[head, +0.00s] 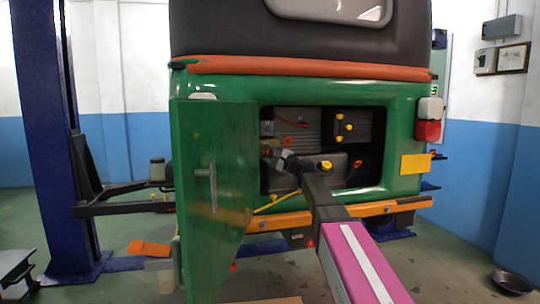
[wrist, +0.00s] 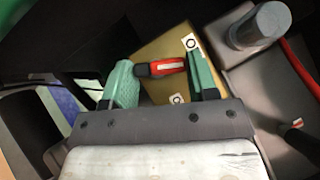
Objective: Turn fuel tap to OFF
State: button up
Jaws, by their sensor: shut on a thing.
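The fuel tap (wrist: 170,66) has a red lever with a dark end, in front of a tan plate (wrist: 152,45) in the wrist view. White labels with dark marks sit on the plate above and below the lever's right end. My gripper (wrist: 160,76) has its two green fingertips on either side of the lever and is shut on it. In the head view my gripper (head: 279,162) reaches into the open rear bay of the green rickshaw (head: 310,97). The tap cannot be made out surely there.
The open green door (head: 212,190) hangs left of my arm. An orange bumper (head: 378,208) runs below the bay. In the wrist view a grey cylinder (wrist: 264,22) and a red hose (wrist: 298,65) lie to the right. A blue lift post (head: 50,120) stands at far left.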

jog(key=m+t, duration=0.1)
jog(key=m, duration=0.1)
jog(key=m+t, duration=0.4)
jog(key=m, duration=0.1)
jog(key=shift+f, duration=0.4)
jog(key=shift+m+t, duration=0.3)
jog(key=shift+t, duration=0.2)
jog(key=o, duration=0.9)
jog(key=shift+s, duration=0.1)
jog(key=shift+v, duration=3.65)
